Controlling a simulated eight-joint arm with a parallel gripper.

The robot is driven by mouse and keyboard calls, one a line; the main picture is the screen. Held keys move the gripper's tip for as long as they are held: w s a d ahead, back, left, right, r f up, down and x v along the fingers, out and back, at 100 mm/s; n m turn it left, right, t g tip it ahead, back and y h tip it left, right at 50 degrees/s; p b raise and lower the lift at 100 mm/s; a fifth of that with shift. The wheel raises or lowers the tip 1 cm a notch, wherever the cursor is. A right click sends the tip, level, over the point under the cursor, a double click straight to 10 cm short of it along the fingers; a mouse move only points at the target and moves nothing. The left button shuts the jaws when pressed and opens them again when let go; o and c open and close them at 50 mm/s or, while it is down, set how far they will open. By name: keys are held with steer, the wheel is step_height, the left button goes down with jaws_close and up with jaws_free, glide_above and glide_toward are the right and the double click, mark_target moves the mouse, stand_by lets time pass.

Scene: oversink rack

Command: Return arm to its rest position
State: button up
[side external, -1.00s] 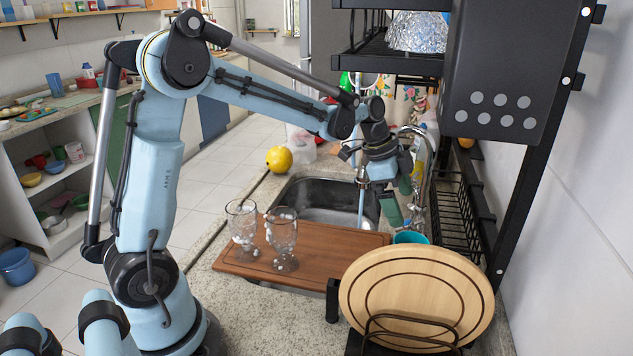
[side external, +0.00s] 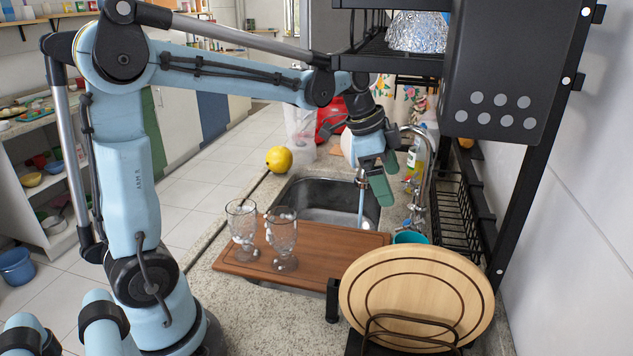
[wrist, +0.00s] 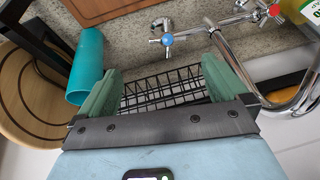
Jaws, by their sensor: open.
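My gripper (side external: 384,178) hangs above the right end of the sink (side external: 318,196), near the faucet, with its green fingers apart. The wrist view also shows my gripper (wrist: 158,92), open and with nothing between its fingers. Below the fingers in that view is the black wire basket (wrist: 165,90). My arm reaches from the left across the counter, with its elbow bent.
The faucet (side external: 428,175) stands close to my gripper. Two glass goblets (side external: 283,232) stand on a wooden board (side external: 345,243). A teal cup (side external: 410,238) and a round wooden board (side external: 416,295) are nearer. The black rack (side external: 390,62) overhangs the counter.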

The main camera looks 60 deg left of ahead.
steer(key=s+d+f+n+t+y, duration=0.1)
steer(key=s+n, duration=0.4)
steer(key=s, duration=0.2)
steer(key=s+d+f+n+t+y, duration=0.1)
steer(key=s+d+f+n+t, duration=0.1)
steer(key=s+n, duration=0.2)
steer(key=s, duration=0.3)
steer(key=shift+s+d+f+n, duration=0.25)
steer(key=shift+n, duration=0.15)
